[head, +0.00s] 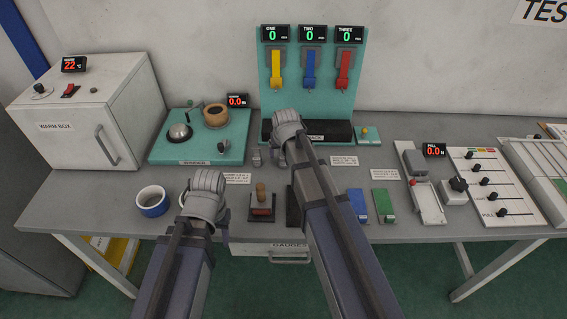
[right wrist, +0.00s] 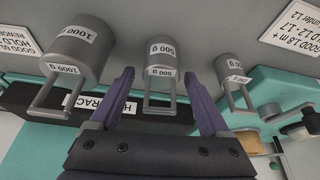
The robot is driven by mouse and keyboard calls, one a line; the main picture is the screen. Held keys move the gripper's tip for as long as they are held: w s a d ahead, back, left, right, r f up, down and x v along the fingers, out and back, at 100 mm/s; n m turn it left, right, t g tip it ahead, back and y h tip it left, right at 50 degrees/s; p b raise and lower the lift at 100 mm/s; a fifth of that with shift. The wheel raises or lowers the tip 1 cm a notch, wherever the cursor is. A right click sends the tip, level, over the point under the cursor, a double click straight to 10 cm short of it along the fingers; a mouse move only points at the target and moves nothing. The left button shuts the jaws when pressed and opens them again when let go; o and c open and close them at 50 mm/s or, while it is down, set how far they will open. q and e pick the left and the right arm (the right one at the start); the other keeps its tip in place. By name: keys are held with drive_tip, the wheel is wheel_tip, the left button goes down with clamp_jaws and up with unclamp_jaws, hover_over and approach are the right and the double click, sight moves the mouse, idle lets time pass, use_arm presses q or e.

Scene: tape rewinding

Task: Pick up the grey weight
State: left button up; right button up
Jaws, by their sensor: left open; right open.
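Three grey cylindrical weights with wire loops show in the right wrist view. The 1000 g weight (right wrist: 78,52) is the largest, at left. The 500 g weight (right wrist: 166,48) is in the middle. The smallest weight (right wrist: 230,72) is at right, its label hard to read; it also shows in the head view (head: 257,158). My right gripper (right wrist: 165,92) is open, its fingers on either side of the 500 g weight's loop with no visible grip. In the head view, my right arm hides the two larger weights. My left gripper (head: 207,187) is open over the table's front left.
The teal rack (head: 269,84) with yellow, blue and red hooks stands behind my right gripper. The winder base (head: 214,143) is left of it. A blue-banded round container (head: 152,203) and a wooden-handled stamp (head: 262,203) are near the front.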

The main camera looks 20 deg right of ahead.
clamp_jaws()
idle(0.5)
idle(0.3)
